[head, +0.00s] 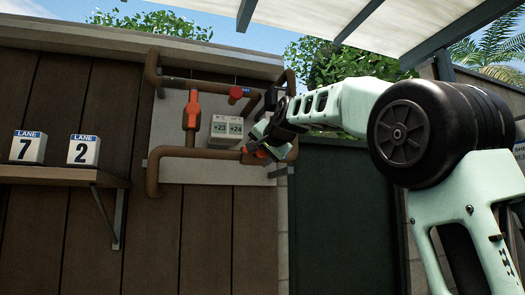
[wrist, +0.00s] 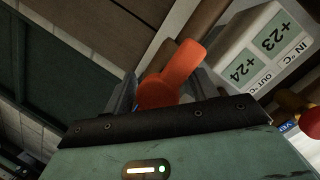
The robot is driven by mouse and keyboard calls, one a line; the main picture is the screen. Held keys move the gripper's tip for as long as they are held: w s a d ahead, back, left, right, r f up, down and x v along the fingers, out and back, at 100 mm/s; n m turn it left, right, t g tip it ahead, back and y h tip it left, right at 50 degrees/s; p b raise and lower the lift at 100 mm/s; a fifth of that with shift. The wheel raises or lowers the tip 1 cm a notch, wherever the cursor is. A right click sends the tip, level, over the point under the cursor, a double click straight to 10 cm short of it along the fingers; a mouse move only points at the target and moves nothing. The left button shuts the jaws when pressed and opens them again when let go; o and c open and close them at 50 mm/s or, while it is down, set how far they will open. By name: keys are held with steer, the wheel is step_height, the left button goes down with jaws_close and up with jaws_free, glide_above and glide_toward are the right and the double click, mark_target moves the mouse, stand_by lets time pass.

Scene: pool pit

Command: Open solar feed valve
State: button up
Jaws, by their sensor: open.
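An orange valve lever (wrist: 178,74) lies between the two fingers of my gripper (wrist: 163,84) in the wrist view. The fingers stand apart on either side of it; I cannot tell whether either touches it. In the head view, my gripper (head: 268,138) is at the lower right of the pipe panel, and a bit of that orange lever (head: 254,153) shows beside it. Another orange valve lever (head: 193,109) points up and down on the left pipe. No label readable here tells me which valve is the solar feed.
A grey display box (head: 226,130) reading +23 and +24 sits close to my gripper. A red knob (head: 236,92) is above it. Copper pipes (head: 200,153) frame the pale panel (head: 172,172). A shelf (head: 60,175) with lane blocks 7 and 2 is at left.

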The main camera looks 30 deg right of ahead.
steer(key=shift+s+a+b, duration=0.2)
steer(key=shift+s+b, duration=0.35)
steer(key=shift+s, duration=0.05)
steer(key=b+v, duration=0.8)
steer(key=v, duration=0.8)
steer(key=shift+r+b, duration=0.3)
